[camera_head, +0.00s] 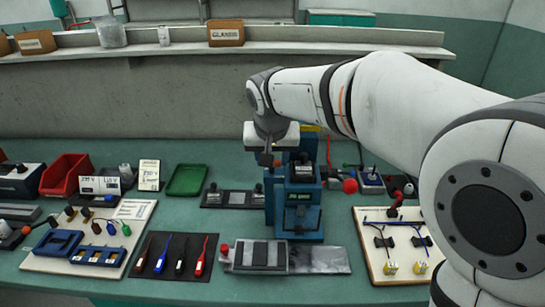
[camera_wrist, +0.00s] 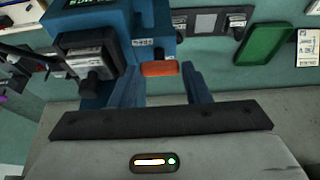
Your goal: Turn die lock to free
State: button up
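The blue press (camera_head: 298,215) stands mid-bench in the head view, with a grey die block and dark knobs on its front. In the wrist view the blue press (camera_wrist: 160,18) fills the upper left, and an orange lever or handle (camera_wrist: 160,68), which looks like the die lock, sticks out beside a small label. My gripper (camera_wrist: 161,75) has its two fingers apart, one at each side of the orange handle. I cannot tell whether either finger touches it. In the head view my gripper (camera_head: 267,158) is at the press's upper left, and its fingertips are hard to make out.
A green tray (camera_head: 187,180) and a red bin (camera_head: 65,176) lie left of the press. A dark plate with knobs (camera_head: 232,199) is close beside it. A red ball knob (camera_head: 350,186) sticks out at its right. A wiring board (camera_head: 400,245) is at the front right.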

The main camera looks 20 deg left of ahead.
jog(key=o, duration=0.4)
jog(key=shift+c, duration=0.2)
jog(key=v, duration=0.7)
jog(key=shift+r, duration=0.3)
jog(key=shift+s, duration=0.25)
